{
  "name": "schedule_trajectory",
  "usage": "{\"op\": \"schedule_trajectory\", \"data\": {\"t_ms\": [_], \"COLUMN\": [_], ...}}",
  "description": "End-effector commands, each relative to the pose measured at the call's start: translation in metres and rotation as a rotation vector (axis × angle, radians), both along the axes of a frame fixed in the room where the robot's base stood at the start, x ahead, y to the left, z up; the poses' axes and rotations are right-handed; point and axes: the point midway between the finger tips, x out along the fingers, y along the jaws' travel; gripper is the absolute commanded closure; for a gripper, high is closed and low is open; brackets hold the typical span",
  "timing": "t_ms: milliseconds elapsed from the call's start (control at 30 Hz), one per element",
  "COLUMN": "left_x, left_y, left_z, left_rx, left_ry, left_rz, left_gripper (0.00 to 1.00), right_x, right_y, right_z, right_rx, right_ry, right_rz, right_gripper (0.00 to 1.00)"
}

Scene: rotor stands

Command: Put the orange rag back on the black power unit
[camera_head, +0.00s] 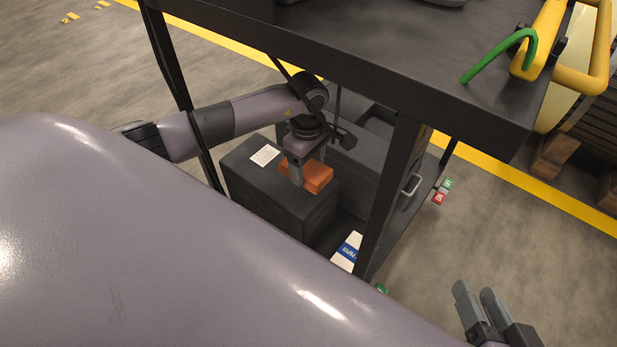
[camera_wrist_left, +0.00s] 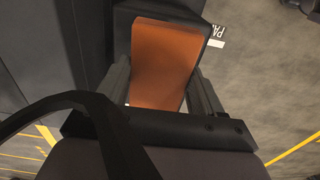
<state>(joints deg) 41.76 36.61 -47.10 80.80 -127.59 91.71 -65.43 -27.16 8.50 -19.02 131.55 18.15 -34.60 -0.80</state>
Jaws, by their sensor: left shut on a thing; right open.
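The orange rag (camera_head: 318,176) is a folded block at the top of the black power unit (camera_head: 245,184), under the stand's upper deck. My left gripper (camera_head: 308,172) reaches down from above and is shut on the rag. In the left wrist view the rag (camera_wrist_left: 162,62) lies between the two fingers of the left gripper (camera_wrist_left: 160,95), with the dark unit (camera_wrist_left: 122,32) behind it. Whether the rag rests fully on the unit's top is hard to tell. My right gripper (camera_head: 478,298) is open and empty at the lower right, over the floor.
The stand's dark upper deck (camera_head: 400,75) overhangs the unit, and a dark post (camera_head: 393,190) stands to its right. A grey case with a handle (camera_head: 412,184) sits beside the unit. A white-and-blue box (camera_head: 346,251) is in front. Yellow rails (camera_head: 600,50) stand upper right.

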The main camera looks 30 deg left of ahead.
Motion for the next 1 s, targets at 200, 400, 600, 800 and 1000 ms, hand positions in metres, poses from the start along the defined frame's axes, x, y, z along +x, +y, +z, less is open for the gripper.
{"op": "schedule_trajectory", "data": {"t_ms": [200, 400, 600, 800, 1000], "left_x": [0.000, 0.000, 0.000, 0.000, 0.000], "left_y": [-0.001, 0.000, 0.000, 0.000, 0.000], "left_z": [-0.027, -0.056, -0.055, -0.059, -0.058], "left_rx": [-0.001, -0.001, 0.000, 0.000, 0.000], "left_ry": [0.002, 0.000, -0.002, -0.002, -0.001], "left_rz": [0.000, 0.001, 0.000, 0.000, 0.000], "left_gripper": [0.57, 0.57, 0.57, 0.30, 0.07], "right_x": [-0.001, -0.002, -0.003, -0.003, -0.003], "right_y": [-0.005, -0.014, -0.014, -0.016, -0.015], "right_z": [-0.004, -0.004, -0.001, -0.002, -0.001], "right_rx": [-0.028, -0.072, -0.076, -0.084, -0.083], "right_ry": [-0.038, -0.094, -0.097, -0.109, -0.109], "right_rz": [-0.010, -0.026, -0.027, -0.030, -0.029], "right_gripper": [0.57, 0.57, 0.57, 0.57, 0.57]}}
